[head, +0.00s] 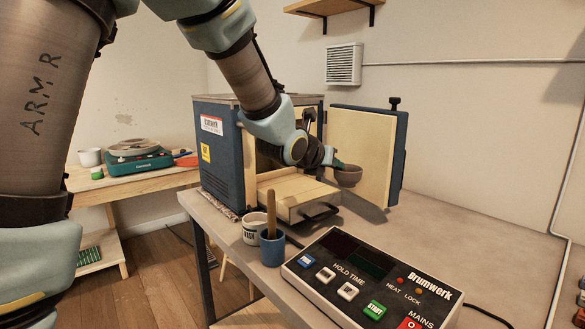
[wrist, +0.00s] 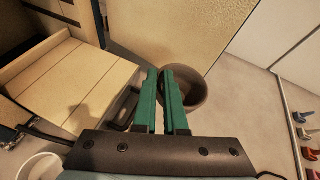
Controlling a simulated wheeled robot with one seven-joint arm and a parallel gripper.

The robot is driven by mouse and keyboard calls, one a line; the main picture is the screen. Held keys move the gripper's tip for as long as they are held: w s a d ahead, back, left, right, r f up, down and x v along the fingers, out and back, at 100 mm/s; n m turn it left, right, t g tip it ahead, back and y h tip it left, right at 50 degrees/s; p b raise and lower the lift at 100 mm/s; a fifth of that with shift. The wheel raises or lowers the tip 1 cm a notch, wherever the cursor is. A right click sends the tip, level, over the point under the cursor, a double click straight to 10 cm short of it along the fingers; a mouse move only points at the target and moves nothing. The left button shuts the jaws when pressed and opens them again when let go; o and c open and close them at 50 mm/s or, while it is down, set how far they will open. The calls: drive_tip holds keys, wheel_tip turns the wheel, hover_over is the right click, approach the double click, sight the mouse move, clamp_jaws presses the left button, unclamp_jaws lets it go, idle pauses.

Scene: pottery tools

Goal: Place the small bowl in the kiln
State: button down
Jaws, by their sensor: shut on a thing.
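The small bowl (head: 347,176) is brown and hangs in the air in front of the kiln's open door. My gripper (head: 337,163) is shut on its near rim. In the wrist view the green fingers (wrist: 168,76) pinch the wall of the bowl (wrist: 196,90), which looks upright and empty. The kiln (head: 222,150) is a blue box on the grey table. Its door (head: 362,150) stands open to the right. A pale slab (head: 290,192) with a dark handle sticks out of the kiln's front, left of the bowl. My arm hides much of the kiln opening.
A control box (head: 370,280) sits at the table's front. A white cup (head: 254,228) and a blue cup (head: 272,248) with a wooden stick stand left of it. The grey table (head: 470,230) is clear to the right. A wooden side table (head: 140,182) holds a green pottery wheel.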

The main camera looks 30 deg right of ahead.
drive_tip(key=w+a+p, duration=0.3)
drive_tip(key=w+p, duration=0.5)
drive_tip(key=w, duration=0.7)
drive_tip(key=shift+w+f+p, duration=0.2)
drive_tip(key=shift+f+p, duration=1.4)
drive_tip(key=shift+f, duration=1.85)
drive_tip(key=c, duration=1)
unclamp_jaws()
drive_tip(key=shift+o, duration=0.2)
drive_tip(key=shift+a, duration=0.1)
